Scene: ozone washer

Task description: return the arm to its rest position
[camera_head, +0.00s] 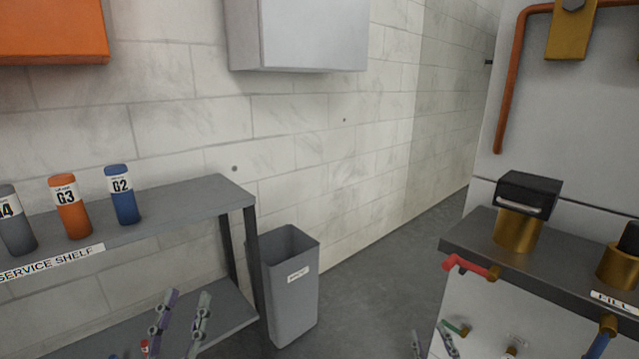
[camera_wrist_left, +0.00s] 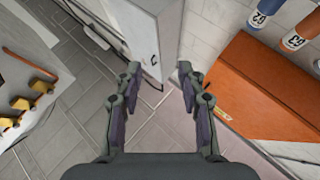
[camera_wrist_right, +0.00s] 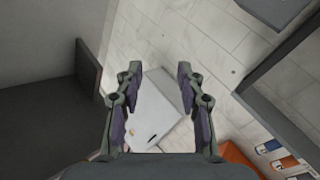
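My left gripper (camera_head: 181,318) shows at the bottom of the head view, in front of the service shelf. In the left wrist view (camera_wrist_left: 158,75) its two fingers stand wide apart with nothing between them. My right gripper (camera_head: 432,344) is partly cut off at the bottom edge of the head view, left of the machine bench. In the right wrist view (camera_wrist_right: 157,75) its fingers are also apart and empty. Most of both arms is out of view.
The grey service shelf (camera_head: 190,200) bears grey, orange (camera_head: 69,207) and blue (camera_head: 123,194) canisters. A grey bin (camera_head: 292,305) stands on the floor beside it. The machine bench (camera_head: 470,233) with valves is at right. White (camera_head: 315,35) and orange (camera_head: 50,30) cabinets hang on the wall.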

